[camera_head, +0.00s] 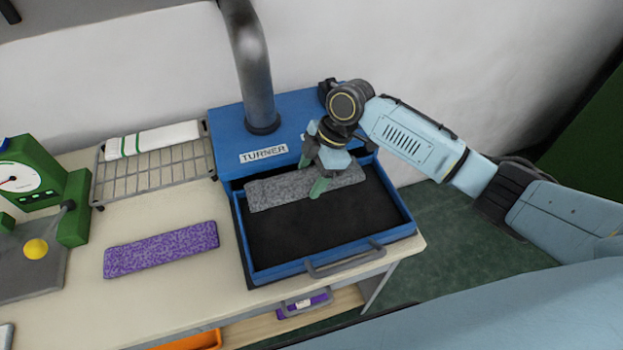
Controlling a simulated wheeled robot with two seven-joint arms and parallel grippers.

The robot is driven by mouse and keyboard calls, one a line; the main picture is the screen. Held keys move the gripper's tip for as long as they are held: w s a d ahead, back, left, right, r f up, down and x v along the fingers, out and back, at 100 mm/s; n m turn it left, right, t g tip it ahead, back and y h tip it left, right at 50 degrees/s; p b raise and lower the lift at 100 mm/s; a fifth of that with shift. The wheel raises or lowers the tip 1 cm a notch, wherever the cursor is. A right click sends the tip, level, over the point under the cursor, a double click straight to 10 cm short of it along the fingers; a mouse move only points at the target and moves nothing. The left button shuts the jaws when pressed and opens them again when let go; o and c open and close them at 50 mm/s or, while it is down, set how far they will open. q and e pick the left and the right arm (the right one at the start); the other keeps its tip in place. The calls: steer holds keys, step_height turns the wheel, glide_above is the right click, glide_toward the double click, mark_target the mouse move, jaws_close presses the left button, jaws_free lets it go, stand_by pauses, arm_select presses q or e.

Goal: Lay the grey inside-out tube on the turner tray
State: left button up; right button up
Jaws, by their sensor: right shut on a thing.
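The grey speckled tube (278,191) lies lengthwise over the back part of the turner tray (251,263), a blue-rimmed tray with a dark floor. The tray stands in front of the blue turner box (228,130), which bears a TURNER label. My right gripper (315,175) comes down from above and is shut on the grey tube right of its middle. Its fingers hide part of the tube. I cannot tell whether the tube touches the tray floor. My left gripper does not show.
A purple speckled tube (162,249) lies on the table left of the tray. A wire rack (150,181) holds a white, green-striped piece (153,140). A green dial machine (31,172) stands far left. The tray's front handle (345,261) sticks out near the table edge.

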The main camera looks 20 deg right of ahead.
mark_target(315, 177)
step_height(315, 177, down, 2)
steer(key=shift+f, duration=0.15)
steer(key=shift+f, duration=0.6)
steer(key=o, duration=0.9)
steer(key=shift+o, duration=0.2)
